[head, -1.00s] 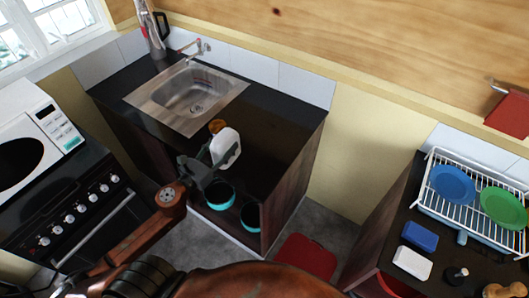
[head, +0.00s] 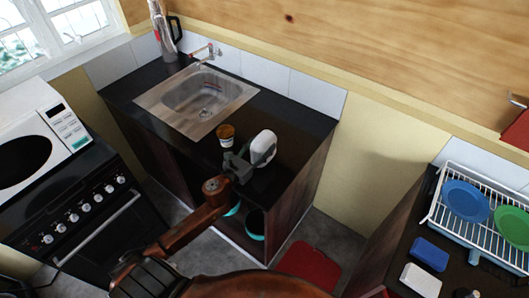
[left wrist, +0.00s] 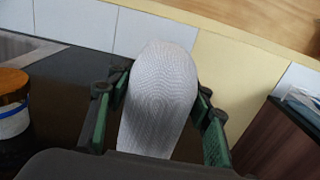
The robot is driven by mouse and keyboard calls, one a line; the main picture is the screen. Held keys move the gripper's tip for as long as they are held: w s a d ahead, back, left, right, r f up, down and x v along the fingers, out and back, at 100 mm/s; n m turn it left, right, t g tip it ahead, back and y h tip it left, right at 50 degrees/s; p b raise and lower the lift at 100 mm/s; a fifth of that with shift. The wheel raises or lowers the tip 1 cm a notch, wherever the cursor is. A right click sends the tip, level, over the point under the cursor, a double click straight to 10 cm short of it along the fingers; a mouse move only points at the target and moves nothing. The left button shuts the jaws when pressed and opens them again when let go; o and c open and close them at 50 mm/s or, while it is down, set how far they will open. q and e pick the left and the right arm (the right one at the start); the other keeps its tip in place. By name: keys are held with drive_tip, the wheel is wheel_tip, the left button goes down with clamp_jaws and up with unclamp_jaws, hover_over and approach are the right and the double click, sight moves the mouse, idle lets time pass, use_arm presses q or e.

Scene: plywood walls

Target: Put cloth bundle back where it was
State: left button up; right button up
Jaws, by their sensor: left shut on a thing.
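The cloth bundle (head: 263,148) is a white, rounded, finely woven roll. My left gripper (head: 246,163) is shut on it and holds it at the front edge of the dark sink counter (head: 306,122). In the left wrist view the bundle (left wrist: 158,98) stands roughly upright between the two green-sided fingers, with its lower end hidden by the gripper body. I cannot tell whether it touches the counter. My right gripper is not in view.
A jar with a brown lid (head: 226,131) stands on the counter just left of the bundle. A steel sink (head: 196,97) lies behind it. A dark pot with a teal rim (head: 255,222) sits in the open cabinet below. The counter's right end is clear.

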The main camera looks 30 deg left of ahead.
use_arm(q)
drive_tip(key=shift+w+d+f, duration=0.15)
drive_tip(key=shift+w+f, duration=0.05)
drive_tip(key=shift+f, duration=0.05)
wheel_tip(320, 180, down, 4)
drive_tip(key=shift+w+d+r+b, duration=0.1)
drive_tip(key=shift+w+r+b, duration=0.1)
drive_tip(key=shift+b, duration=0.3)
drive_tip(key=shift+s, duration=0.1)
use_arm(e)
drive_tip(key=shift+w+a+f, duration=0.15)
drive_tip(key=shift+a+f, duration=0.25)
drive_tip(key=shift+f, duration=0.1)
use_arm(q)
drive_tip(key=o, duration=1.2)
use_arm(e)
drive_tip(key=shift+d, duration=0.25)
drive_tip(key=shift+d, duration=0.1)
